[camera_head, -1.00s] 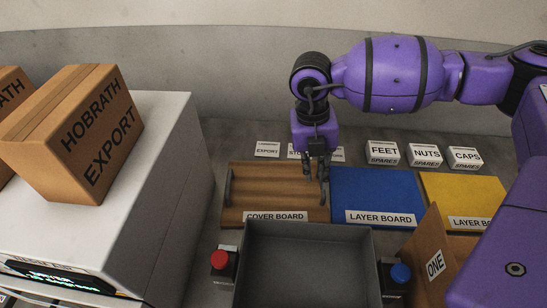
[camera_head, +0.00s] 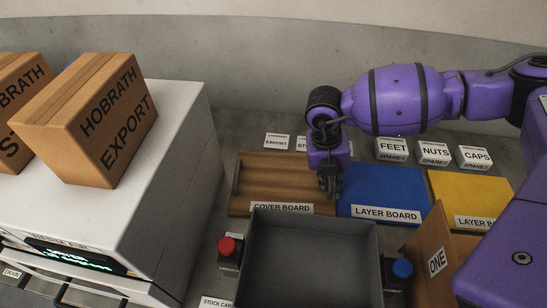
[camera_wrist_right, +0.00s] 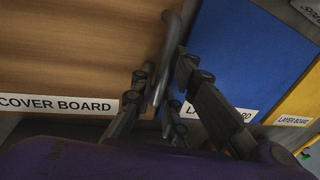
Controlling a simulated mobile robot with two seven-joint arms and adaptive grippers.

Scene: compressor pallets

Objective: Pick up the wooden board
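The wooden board (camera_head: 285,180) lies flat behind the grey bin, with a "COVER BOARD" label at its front edge. It has a dark bar handle (camera_head: 237,178) on its left side and another on its right side. My right gripper (camera_head: 330,184) is down at the right handle. In the right wrist view, the board (camera_wrist_right: 75,45) fills the left, and the right handle (camera_wrist_right: 168,50) stands between the fingers of the gripper (camera_wrist_right: 163,80). The fingers look open, with gaps beside the handle. My left gripper is not in view.
A blue layer board (camera_head: 380,188) lies right of the wooden board, with a yellow one (camera_head: 465,195) beyond it. The empty grey bin (camera_head: 310,255) stands in front, between red (camera_head: 227,246) and blue (camera_head: 402,268) buttons. Small white boxes (camera_head: 392,150) line the back.

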